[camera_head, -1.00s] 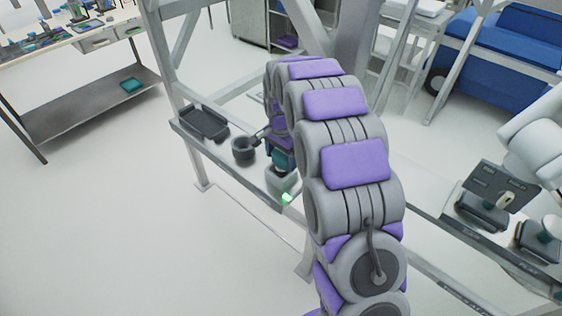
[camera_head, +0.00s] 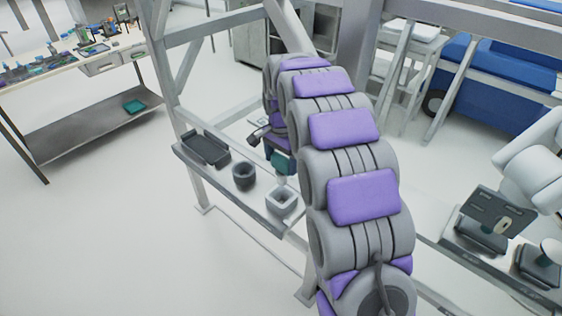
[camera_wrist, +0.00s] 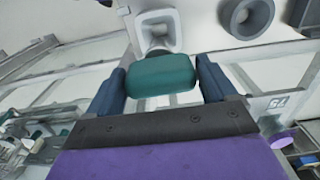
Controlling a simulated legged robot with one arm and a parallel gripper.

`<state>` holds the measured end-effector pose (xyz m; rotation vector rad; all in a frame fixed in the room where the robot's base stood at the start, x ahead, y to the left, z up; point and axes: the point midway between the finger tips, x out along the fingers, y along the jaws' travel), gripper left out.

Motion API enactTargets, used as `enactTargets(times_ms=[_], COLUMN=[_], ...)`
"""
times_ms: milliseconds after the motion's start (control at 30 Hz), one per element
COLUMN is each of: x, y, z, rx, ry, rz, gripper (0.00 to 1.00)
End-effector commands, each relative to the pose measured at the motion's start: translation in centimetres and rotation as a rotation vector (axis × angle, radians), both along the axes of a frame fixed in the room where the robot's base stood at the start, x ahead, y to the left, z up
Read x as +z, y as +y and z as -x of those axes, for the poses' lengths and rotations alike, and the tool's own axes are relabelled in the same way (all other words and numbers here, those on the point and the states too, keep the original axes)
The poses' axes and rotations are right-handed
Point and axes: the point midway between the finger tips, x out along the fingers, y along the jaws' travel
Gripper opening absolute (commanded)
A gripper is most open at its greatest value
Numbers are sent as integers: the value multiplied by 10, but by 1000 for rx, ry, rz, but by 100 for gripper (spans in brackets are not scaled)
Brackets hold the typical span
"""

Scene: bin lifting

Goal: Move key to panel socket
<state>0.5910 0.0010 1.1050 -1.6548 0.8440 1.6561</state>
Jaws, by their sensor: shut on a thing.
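The key has a teal block handle (camera_wrist: 160,75), held between the two blue fingers of my gripper (camera_wrist: 161,80) in the wrist view. Its teal handle (camera_head: 284,162) also shows in the head view, hanging just above a pale square holder (camera_head: 282,203). The same square holder (camera_wrist: 170,17) lies just beyond the key in the wrist view. I cannot tell whether the key's lower end is still inside it. A dark tilted panel (camera_head: 497,212) with a pale oval part stands at the right; I cannot tell if this is the panel socket.
A round grey cup (camera_head: 244,176) and a dark tray (camera_head: 205,149) sit left of the square holder on a narrow shelf. A metal frame post (camera_head: 166,75) stands behind the shelf. A long bench (camera_head: 80,60) is at the far left. The floor in front is clear.

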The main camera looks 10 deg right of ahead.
Motion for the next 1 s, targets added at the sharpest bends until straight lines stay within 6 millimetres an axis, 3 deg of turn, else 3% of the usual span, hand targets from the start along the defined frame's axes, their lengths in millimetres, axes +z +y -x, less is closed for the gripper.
enactTargets(times_ms=[1000], x=[47], y=[0], z=[0], rx=[0], ry=[1], rz=[1], gripper=[27])
